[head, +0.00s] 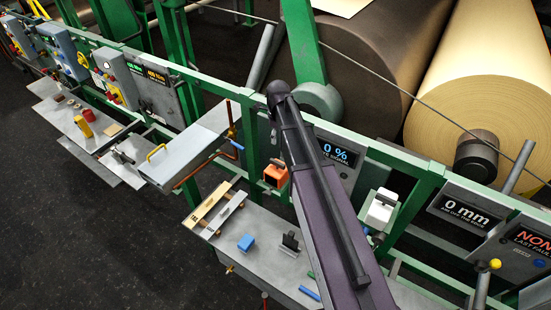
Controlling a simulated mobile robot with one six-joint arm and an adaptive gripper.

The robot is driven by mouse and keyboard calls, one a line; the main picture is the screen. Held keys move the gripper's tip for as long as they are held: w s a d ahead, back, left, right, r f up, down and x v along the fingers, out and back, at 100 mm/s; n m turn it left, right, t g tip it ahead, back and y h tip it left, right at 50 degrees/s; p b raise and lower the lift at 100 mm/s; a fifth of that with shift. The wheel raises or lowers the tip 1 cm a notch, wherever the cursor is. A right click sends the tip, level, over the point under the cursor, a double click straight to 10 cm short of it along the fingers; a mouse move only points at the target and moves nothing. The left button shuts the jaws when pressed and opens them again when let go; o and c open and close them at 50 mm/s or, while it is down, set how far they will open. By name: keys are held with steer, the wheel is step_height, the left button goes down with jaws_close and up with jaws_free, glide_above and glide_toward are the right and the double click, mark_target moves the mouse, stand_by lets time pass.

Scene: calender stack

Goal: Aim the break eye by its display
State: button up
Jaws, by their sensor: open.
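A dark display (338,158) on the green frame reads "0 %" in blue, with a smaller line ending in "SIGNAL" partly hidden by my arm. Left of it, an orange box (275,175) with a dark face is mounted on the frame; it looks like the break eye. A white boxed device (381,208) sits on the frame to the right of the display. My arm crosses the middle of the head view, from the bottom edge up to a joint near the green rail. My gripper cannot be made out.
A grey bench (222,243) below holds a blue block (245,243), a black holder (290,241) and small bars. A "0 mm" display (466,211) stands at right. Large rolls (492,75) fill the back. Green rails and posts border the rolls. Dark floor is clear at lower left.

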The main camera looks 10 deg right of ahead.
mark_target(277, 162)
steer(key=shift+f, duration=0.2)
step_height(277, 162, down, 13)
steer(key=b, duration=1.3)
steer(key=shift+f+b, duration=0.2)
steer(key=shift+b, duration=0.2)
stand_by(0.4)
jaws_close()
